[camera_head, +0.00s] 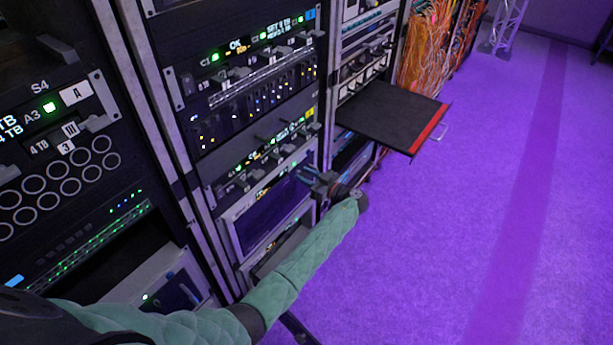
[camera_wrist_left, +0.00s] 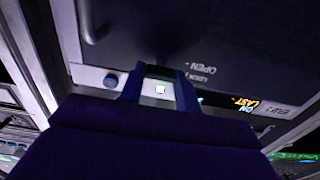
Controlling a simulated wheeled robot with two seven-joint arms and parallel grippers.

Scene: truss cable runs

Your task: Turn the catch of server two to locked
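My left gripper (camera_head: 312,180) is at the right edge of a dark-fronted unit (camera_head: 268,212) low in the middle rack. In the left wrist view its two blue fingers (camera_wrist_left: 160,85) stand apart, close to a light panel strip (camera_wrist_left: 225,97). A small lit square (camera_wrist_left: 160,90) shows between them. No label readable as server two shows. My right gripper is not in view.
A black shelf (camera_head: 385,112) with a red front edge (camera_head: 430,128) sticks out of the right rack, beyond my left gripper. Orange cables (camera_head: 430,45) hang behind it. The purple floor (camera_head: 430,240) at the right is clear.

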